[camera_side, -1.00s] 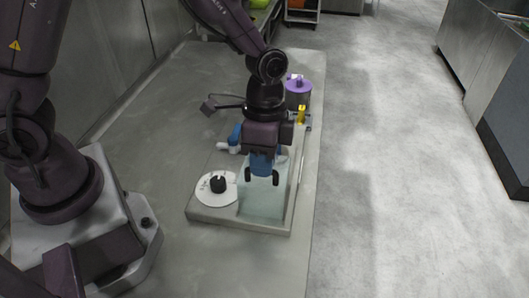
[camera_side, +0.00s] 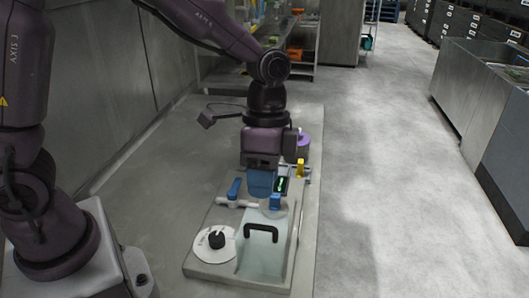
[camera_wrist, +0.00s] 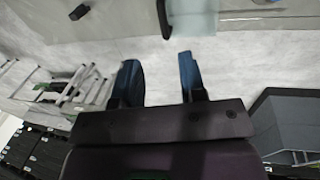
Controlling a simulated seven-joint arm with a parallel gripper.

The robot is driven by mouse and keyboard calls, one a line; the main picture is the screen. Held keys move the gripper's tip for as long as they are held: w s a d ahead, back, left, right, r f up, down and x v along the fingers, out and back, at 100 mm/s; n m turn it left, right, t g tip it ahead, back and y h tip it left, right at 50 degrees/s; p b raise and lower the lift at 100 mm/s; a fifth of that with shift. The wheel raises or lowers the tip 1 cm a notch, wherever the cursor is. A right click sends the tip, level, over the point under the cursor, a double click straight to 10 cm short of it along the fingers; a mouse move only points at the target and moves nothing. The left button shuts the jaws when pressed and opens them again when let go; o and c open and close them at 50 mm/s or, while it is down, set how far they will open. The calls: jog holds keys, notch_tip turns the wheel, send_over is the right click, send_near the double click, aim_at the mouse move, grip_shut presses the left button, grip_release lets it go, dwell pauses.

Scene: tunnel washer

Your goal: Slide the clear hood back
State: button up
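The clear hood (camera_side: 262,263) is a pale greenish see-through panel on the front of the grey unit. A pale see-through part, seemingly the hood (camera_wrist: 193,16), and the dark handle (camera_wrist: 164,18) show at the top edge there, beyond the fingertips.
A white dial with a black knob (camera_side: 216,239) sits left of the hood. A blue lever (camera_side: 234,188) on a white pipe, a blue part (camera_side: 275,203), a yellow part (camera_side: 300,168) and a purple-topped cylinder (camera_side: 303,146) stand near my gripper. The bench is clear to the left.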

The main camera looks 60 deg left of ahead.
jog(key=shift+w+a+r, duration=0.15)
jog(key=shift+r, duration=1.05)
jog(key=shift+w+a+r, duration=0.15)
jog(key=shift+r, duration=1)
jog(key=s+a+r+n+t, duration=0.3)
jog(key=s+a+r+n, duration=0.1)
jog(key=s+a, duration=0.1)
jog(key=s+a+r+n+t+y, duration=0.1)
jog(key=s+a+r+n+t, duration=0.2)
jog(key=s, duration=0.5)
jog(key=shift+a+r+n+t+y, duration=0.35)
jog(key=shift+a+n+t, duration=0.25)
jog(key=shift+a+n, duration=0.45)
